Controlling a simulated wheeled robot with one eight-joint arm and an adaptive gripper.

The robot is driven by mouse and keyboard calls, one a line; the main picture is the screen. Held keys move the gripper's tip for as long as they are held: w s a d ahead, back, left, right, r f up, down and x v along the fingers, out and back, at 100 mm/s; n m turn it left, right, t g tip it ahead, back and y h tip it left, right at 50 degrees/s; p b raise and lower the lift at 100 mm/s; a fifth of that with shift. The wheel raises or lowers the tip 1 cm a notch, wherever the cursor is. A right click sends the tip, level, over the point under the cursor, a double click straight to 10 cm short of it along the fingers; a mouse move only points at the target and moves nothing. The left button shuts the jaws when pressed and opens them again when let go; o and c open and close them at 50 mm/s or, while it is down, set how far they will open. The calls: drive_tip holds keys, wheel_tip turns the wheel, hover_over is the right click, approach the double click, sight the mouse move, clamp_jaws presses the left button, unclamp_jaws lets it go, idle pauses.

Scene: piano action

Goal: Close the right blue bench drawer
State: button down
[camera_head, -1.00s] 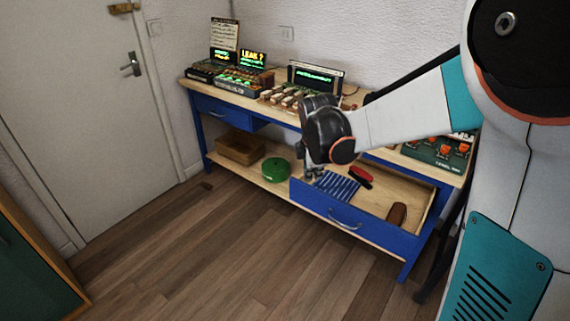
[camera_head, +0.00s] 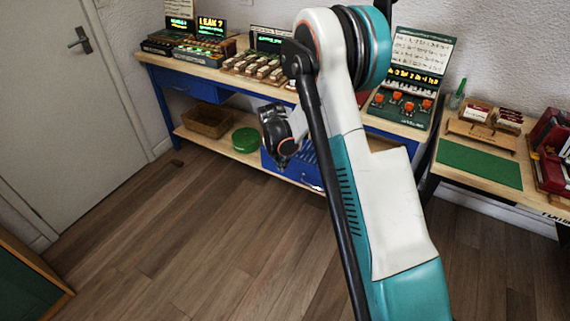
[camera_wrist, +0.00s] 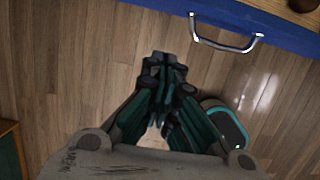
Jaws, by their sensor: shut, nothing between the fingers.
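My gripper (camera_wrist: 165,62) is shut and empty over the wooden floor, in front of the drawer and apart from the handle in the picture. In the head view my wrist shows beside the drawer's left end, and the fingertips cannot be made out.
The wooden bench (camera_head: 228,73) carries displays and electronic boxes. A left blue drawer (camera_head: 188,86) sits under its top. A basket (camera_head: 207,121) and a green round item (camera_head: 246,140) lie on the lower shelf. A second table (camera_head: 520,203) stands at right.

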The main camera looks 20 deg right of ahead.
sight(291, 167)
drive_tip(key=shift+w+d+f+b, duration=0.6)
drive_tip(key=shift+d+f+b, duration=0.15)
drive_tip(key=shift+f, duration=0.5)
drive_tip(key=shift+w+d+f+b, duration=0.7)
drive_tip(key=shift+d+f, duration=0.1)
drive_tip(key=shift+f, duration=0.5)
drive_tip(key=shift+w+d+f+b, duration=0.55)
drive_tip(key=shift+d+f+b, duration=0.2)
drive_tip(key=shift+f, duration=0.5)
